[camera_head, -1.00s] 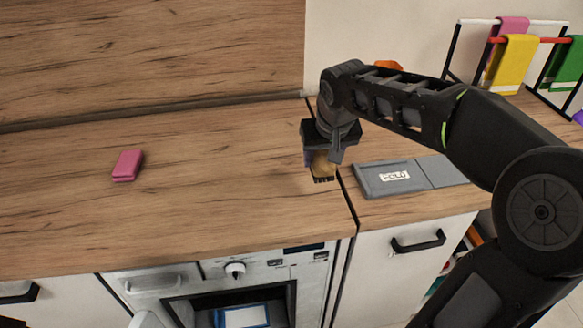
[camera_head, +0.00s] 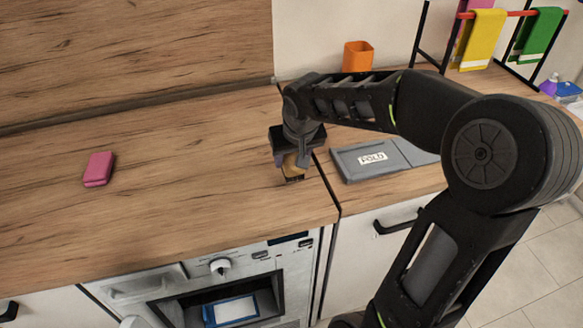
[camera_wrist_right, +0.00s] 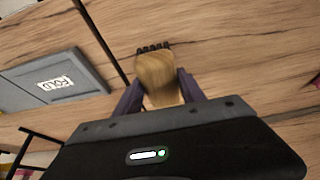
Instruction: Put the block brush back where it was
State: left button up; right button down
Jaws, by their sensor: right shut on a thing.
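The block brush (camera_head: 293,172) has a tan wooden body and dark bristles. My right gripper (camera_head: 289,162) is shut on it near the right end of the wooden worktop, bristles downward. In the right wrist view the brush (camera_wrist_right: 158,78) sits between the two purple-grey fingers of my right gripper (camera_wrist_right: 160,92), with its dark bristles at the far end. Whether the bristles touch the worktop, I cannot tell. My left gripper is not in view.
A pink block (camera_head: 99,169) lies on the worktop (camera_head: 190,190) at left. A grey folding board (camera_head: 350,167) marked "FOLD" lies right of the brush, past a seam. An orange cup (camera_head: 357,56) and a towel rack (camera_head: 420,35) stand behind. Between block and brush it is clear.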

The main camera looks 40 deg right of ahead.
jog(key=shift+f, duration=0.2)
jog(key=shift+f, duration=1.75)
jog(key=shift+f, duration=0.2)
jog(key=c, duration=0.7)
grip_release()
jog(key=shift+r, duration=0.1)
jog(key=shift+s+r, duration=0.1)
jog(key=shift+r, duration=0.3)
jog(key=v, duration=1.1)
jog(key=shift+a+r, duration=0.15)
jog(key=shift+r, duration=0.05)
